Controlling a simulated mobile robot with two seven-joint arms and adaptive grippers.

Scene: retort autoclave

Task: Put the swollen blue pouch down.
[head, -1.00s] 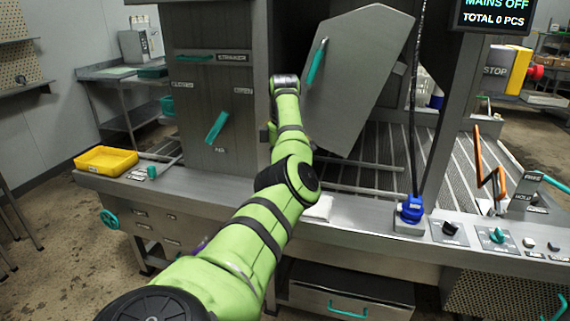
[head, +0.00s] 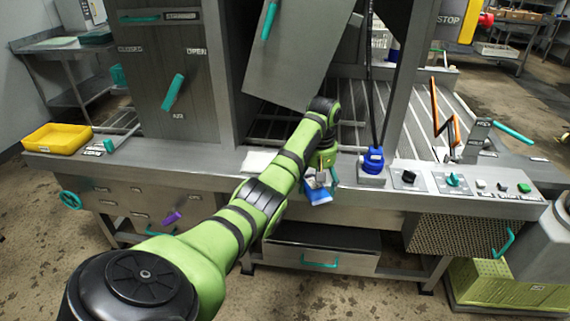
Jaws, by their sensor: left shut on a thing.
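My left gripper (head: 322,180) is at the front edge of the machine's ledge, pointing down. It is shut on the blue pouch (head: 318,196), which hangs just in front of the ledge, above the drawer. The gripper hides part of the pouch, and I cannot tell from here how swollen it is. My right gripper is not in view.
A yellow tray (head: 57,138) stands on the ledge at far left. A white pad (head: 258,162) lies on the ledge left of the gripper. A blue plug (head: 373,160) and a control panel (head: 460,181) are to the right. A green crate (head: 505,285) stands on the floor at right.

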